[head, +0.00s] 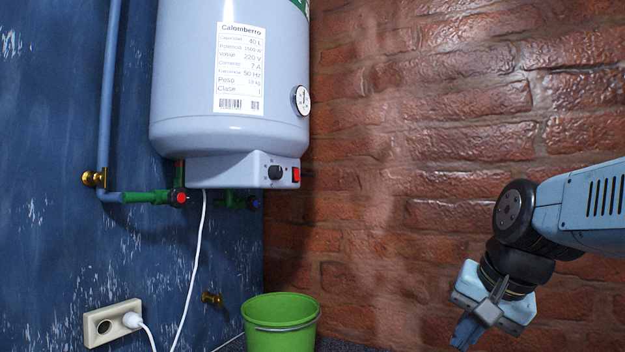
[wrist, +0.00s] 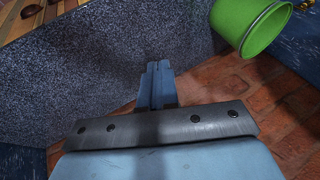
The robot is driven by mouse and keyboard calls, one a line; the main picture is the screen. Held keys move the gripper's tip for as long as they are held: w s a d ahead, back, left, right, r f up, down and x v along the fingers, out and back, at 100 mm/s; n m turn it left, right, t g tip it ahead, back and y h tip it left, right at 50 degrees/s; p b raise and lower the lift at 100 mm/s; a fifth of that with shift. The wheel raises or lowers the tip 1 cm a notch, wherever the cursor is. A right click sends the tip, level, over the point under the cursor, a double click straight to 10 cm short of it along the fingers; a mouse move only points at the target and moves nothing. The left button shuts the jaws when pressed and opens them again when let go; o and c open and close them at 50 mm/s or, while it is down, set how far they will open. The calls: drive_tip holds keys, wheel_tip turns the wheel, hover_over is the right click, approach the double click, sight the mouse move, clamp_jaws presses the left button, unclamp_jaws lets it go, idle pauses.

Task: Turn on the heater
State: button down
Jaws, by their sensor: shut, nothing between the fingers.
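The heater (head: 235,75) is a white-grey cylindrical tank with a label, mounted at the corner by the blue wall. Its lower box carries a black knob (head: 275,172) and a red switch (head: 296,174). A round dial gauge (head: 301,99) sits on the tank's right side. My gripper (head: 461,339) hangs at the lower right, pointing down, well apart from the heater. In the wrist view its fingers (wrist: 157,84) are closed together with nothing between them. Whether the switch is on or off cannot be told.
A green bucket (head: 282,325) stands below the heater and also shows in the wrist view (wrist: 248,25). A wall socket (head: 113,323) holds a white plug and cord. Pipes with a red-handled valve (head: 181,198) run left of the heater. Open space lies before the brick wall (head: 420,130).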

sight(299, 180)
drive_tip(key=w+a+r+m+y, duration=0.4)
drive_tip(key=w+r+m, duration=0.1)
drive_tip(key=w+r, duration=0.3)
drive_tip(key=w+a+r+m+y, duration=0.4)
drive_tip(key=w+a+r+m, duration=0.1)
drive_tip(key=w+r, duration=0.4)
drive_tip(key=w+a+r+m+y, duration=0.4)
drive_tip(key=w+r+m, duration=0.3)
drive_tip(key=w+r, duration=0.2)
drive_tip(key=shift+w+a+t+y, duration=0.2)
drive_tip(key=shift+a+t+y, duration=0.05)
drive_tip(key=shift+t+y, duration=0.05)
drive_tip(key=x, duration=1.4)
